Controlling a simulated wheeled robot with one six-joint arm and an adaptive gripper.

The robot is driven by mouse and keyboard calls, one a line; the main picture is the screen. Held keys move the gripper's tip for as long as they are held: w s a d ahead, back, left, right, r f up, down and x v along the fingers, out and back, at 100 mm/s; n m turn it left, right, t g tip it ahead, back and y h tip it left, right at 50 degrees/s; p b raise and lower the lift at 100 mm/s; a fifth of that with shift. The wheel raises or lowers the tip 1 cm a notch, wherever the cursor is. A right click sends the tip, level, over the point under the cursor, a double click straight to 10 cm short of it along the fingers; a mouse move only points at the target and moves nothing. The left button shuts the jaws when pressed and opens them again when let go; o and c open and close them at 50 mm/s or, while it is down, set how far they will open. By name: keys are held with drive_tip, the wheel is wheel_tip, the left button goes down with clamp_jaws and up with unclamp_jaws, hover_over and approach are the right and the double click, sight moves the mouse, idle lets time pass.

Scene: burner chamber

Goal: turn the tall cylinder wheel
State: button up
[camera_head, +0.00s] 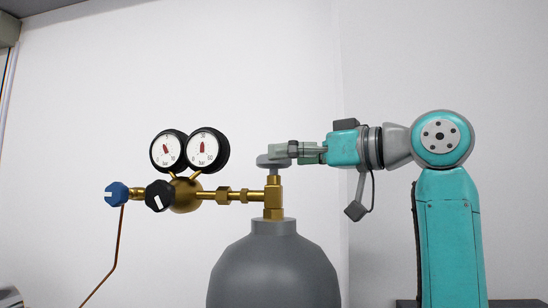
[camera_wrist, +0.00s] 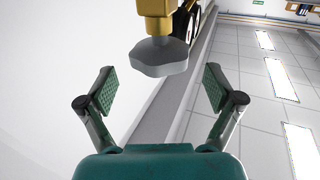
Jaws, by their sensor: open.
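The tall grey cylinder (camera_head: 275,270) stands in the middle of the head view. Its grey wheel (camera_head: 268,161) sits on top of the brass valve (camera_head: 273,197). In the wrist view the lobed wheel (camera_wrist: 158,58) lies ahead of my gripper, centred between the fingers and a little beyond the pads. My gripper (camera_head: 285,151) reaches in from the right at wheel height. In the wrist view my gripper (camera_wrist: 158,90) is open, with one finger pad toward each side of the wheel. In the head view the fingers hide part of the wheel.
A regulator with two round gauges (camera_head: 190,150), a black knob (camera_head: 159,195) and a blue knob (camera_head: 116,194) extends left from the valve. A thin copper pipe (camera_head: 105,270) runs down from it. A white wall (camera_head: 90,90) stands behind.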

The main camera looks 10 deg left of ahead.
drive_tip(key=shift+x, duration=1.9)
drive_tip(key=shift+c, duration=0.2)
drive_tip(key=c, duration=1.1)
